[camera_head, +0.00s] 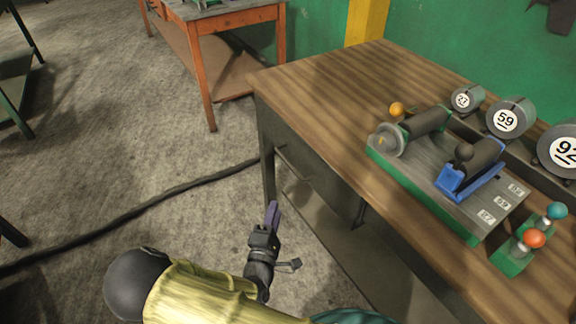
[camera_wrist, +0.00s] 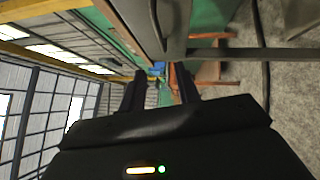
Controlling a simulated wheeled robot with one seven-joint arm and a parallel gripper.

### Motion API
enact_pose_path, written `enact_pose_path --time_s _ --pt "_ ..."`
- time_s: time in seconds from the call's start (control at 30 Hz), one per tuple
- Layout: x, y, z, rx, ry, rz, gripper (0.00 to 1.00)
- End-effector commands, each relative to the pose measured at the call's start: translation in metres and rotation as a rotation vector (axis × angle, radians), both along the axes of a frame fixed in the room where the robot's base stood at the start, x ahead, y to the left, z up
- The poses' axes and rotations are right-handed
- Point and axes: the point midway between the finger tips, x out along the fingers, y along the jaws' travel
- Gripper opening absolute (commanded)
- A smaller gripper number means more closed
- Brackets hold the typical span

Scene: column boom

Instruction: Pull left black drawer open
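The left black drawer (camera_head: 305,157) is in the dark front of the wood-topped workbench, near its left corner in the head view. A thin handle shows on its front. In the wrist view a dark drawer front (camera_wrist: 175,22) runs across the top, tilted by the camera's roll. My gripper (camera_head: 272,214) is low in front of the bench, apart from the drawer front, with purple-tinted fingers. In the wrist view the two fingers of my gripper (camera_wrist: 162,88) stand apart with nothing seen between them but background. The drawer looks shut.
On the workbench (camera_head: 335,82) stand a grey board (camera_head: 440,190) with cylinders, numbered rollers (camera_head: 506,118) and coloured knobs. A bench leg (camera_head: 267,160) stands at the left corner. A black cable (camera_head: 130,212) crosses the floor. An orange table (camera_head: 205,60) stands behind; floor left is open.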

Motion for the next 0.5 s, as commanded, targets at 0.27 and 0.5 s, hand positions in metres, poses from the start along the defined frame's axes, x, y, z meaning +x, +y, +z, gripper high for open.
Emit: enact_pose_path --time_s 0.27,0.5 --pt "0.015 -0.003 0.002 0.004 0.001 -0.002 0.32" --pt "0.054 -0.011 0.007 0.004 0.001 -0.003 0.32"
